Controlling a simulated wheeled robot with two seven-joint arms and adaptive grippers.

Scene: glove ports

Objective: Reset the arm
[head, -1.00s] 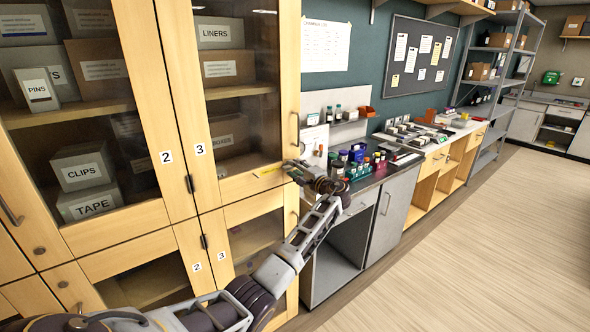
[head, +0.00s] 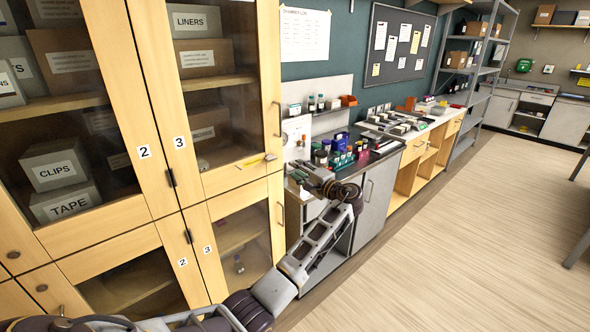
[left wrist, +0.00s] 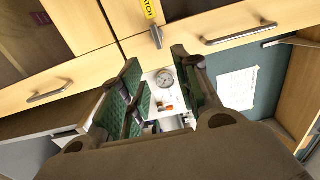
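My left arm reaches forward past the wooden cabinet (head: 213,184). Its gripper (head: 303,177) is just right of the cabinet's edge, near the bench's near end. In the left wrist view the gripper (left wrist: 152,97) has its green-padded fingers apart with nothing held between them. A white panel with a round gauge (left wrist: 165,78) shows beyond the gap. A metal latch (head: 270,157) with a yellow tag (head: 250,160) is on the cabinet front, apart from the gripper; the latch (left wrist: 156,36) also shows in the left wrist view. My right gripper is out of view.
Glazed cabinet doors with bar handles (head: 277,119) stand close on the left and look shut. The bench (head: 366,162) to the right carries bottles and coloured racks (head: 343,158). The wooden floor (head: 455,225) at right is open.

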